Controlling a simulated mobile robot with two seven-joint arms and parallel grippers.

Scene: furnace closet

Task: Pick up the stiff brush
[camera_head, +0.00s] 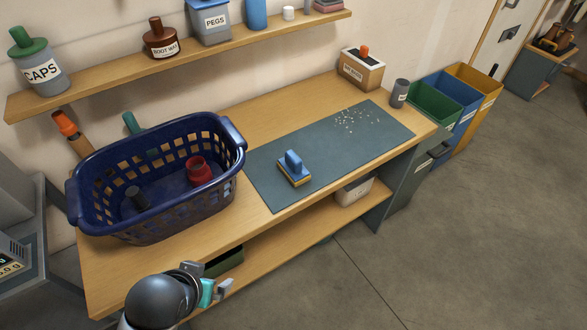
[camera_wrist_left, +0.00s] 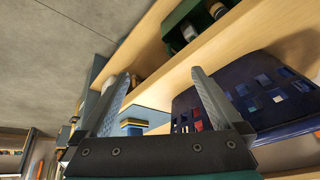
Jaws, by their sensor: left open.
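The stiff brush (camera_head: 293,168) has a blue grip on a block with a yellow layer. It rests on the dark grey-blue mat (camera_head: 340,160) on the wooden workbench, right of the blue basket. My left gripper (camera_head: 225,290) is at the bottom of the head view, in front of the bench's front edge, well apart from the brush. In the left wrist view its two fingers (camera_wrist_left: 160,95) are spread with nothing held. A small blue and yellow shape between them, probably the brush (camera_wrist_left: 133,124), is partly hidden. My right gripper is not in view.
The dark blue laundry basket (camera_head: 120,215) stands at the bench's left, with a red and a dark item inside. Pale crumbs (camera_head: 355,120) lie on the mat's far end. A labelled box (camera_head: 361,72) and grey cup (camera_head: 399,93) stand beyond. A lower shelf (camera_head: 290,235) runs underneath.

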